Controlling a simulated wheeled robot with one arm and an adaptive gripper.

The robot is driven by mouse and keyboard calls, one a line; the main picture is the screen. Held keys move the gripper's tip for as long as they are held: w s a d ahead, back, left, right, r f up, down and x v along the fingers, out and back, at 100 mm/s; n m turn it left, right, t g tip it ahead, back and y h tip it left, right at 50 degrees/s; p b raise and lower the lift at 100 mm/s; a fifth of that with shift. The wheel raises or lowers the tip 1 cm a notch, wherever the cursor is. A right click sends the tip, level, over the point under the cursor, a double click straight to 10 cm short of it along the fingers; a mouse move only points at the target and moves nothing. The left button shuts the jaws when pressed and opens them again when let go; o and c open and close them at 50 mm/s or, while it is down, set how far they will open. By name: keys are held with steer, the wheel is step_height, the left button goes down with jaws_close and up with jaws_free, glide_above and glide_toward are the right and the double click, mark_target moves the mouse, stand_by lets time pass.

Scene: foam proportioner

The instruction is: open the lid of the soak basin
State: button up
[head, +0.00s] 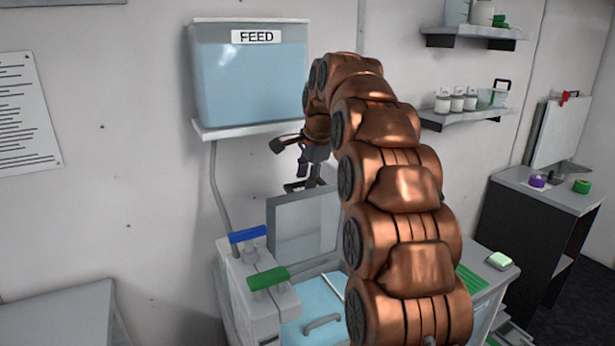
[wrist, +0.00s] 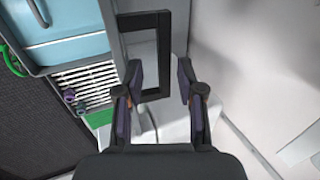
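In the head view a light-blue surface with a bar handle (head: 322,322) lies low in the unit, partly hidden by my arm. A grey flat panel (head: 300,230) stands upright behind it. I cannot tell for certain which is the soak basin's lid. My gripper (head: 300,184) is near the panel's top edge. In the wrist view a dark rectangular loop (wrist: 165,55) reaches between the fingers of my gripper (wrist: 160,80). The fingers are spread apart, with space beside the loop's bar. A blue surface with a handle (wrist: 52,20) is at upper left.
A blue-handled valve (head: 248,235) and a green-handled valve (head: 268,278) stand left of the panel. The FEED tank (head: 248,80) hangs on the wall above. A white grille (wrist: 88,85) is left of my gripper in the wrist view. Shelves (head: 470,118) are at right.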

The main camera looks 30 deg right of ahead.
step_height(320, 180, up, 9)
steer(key=s+p, duration=0.1)
steer(key=p, duration=0.4)
stand_by(0.9)
steer(key=shift+s+r, duration=0.1)
stand_by(0.4)
steer(key=s+r, duration=0.4)
steer(key=s, duration=1)
steer(key=shift+r, duration=0.2)
stand_by(1.0)
steer(key=shift+a+f, duration=0.1)
stand_by(0.4)
